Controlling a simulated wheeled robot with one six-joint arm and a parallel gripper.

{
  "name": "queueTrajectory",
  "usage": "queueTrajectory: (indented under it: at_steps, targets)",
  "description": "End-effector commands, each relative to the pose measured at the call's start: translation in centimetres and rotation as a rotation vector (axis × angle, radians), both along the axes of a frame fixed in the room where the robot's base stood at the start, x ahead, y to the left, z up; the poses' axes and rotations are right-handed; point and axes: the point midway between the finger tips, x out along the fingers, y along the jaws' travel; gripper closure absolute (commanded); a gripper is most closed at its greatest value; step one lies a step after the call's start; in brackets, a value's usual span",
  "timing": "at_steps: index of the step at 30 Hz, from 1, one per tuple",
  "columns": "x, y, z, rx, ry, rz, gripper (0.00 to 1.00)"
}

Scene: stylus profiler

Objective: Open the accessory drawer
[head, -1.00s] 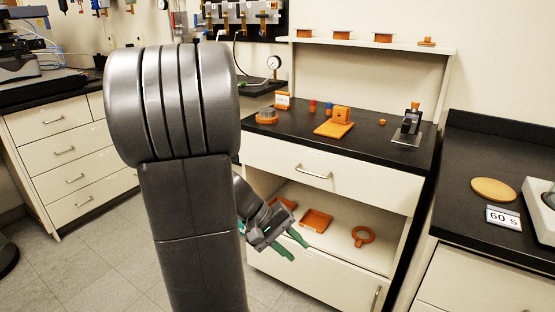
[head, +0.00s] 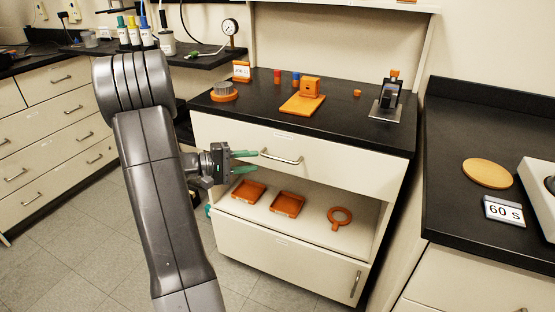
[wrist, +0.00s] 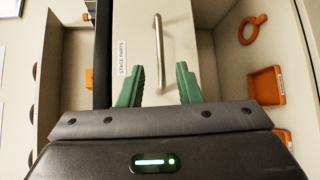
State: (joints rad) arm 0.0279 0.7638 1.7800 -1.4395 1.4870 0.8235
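A cream drawer front (head: 340,165) sits under the black worktop and looks shut. Its metal bar handle (head: 281,158) is near the middle. In the wrist view the drawer front (wrist: 185,30) carries a label reading STAGE PARTS (wrist: 121,58), and the handle (wrist: 160,45) runs upright in the picture. No label reading accessory is legible. My gripper (head: 254,160) has green fingers, open and empty, just left of the handle in the head view. In the wrist view the handle's lower end lies between the fingers (wrist: 161,72); I cannot tell if they touch it.
An open shelf below holds two orange trays (head: 287,204) and an orange ring (head: 340,217). A lower cream front (head: 280,255) has an upright handle (head: 355,284). Orange parts (head: 303,103) stand on the worktop. Another black bench (head: 450,160) is close on the right.

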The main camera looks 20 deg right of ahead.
Motion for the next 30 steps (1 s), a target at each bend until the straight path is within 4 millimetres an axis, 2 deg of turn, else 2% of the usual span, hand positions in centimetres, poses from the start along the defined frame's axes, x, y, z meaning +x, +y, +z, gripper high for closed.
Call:
queueTrajectory:
  at_steps: [1,9,15,21,28,30]
  targets:
    - [-0.2,-1.1,-0.2,0.000,0.001,-0.005,0.69]
    - [-0.6,-6.0,-0.9,0.001,0.000,-0.004,0.69]
    - [-0.8,-8.2,-1.3,0.002,0.001,-0.001,0.69]
    - [-0.8,-9.0,-1.3,0.001,0.001,0.000,0.69]
    - [-0.8,-9.0,-1.3,0.001,0.001,0.000,0.69]
    - [-0.8,-9.0,-1.3,0.001,0.001,0.000,0.82]
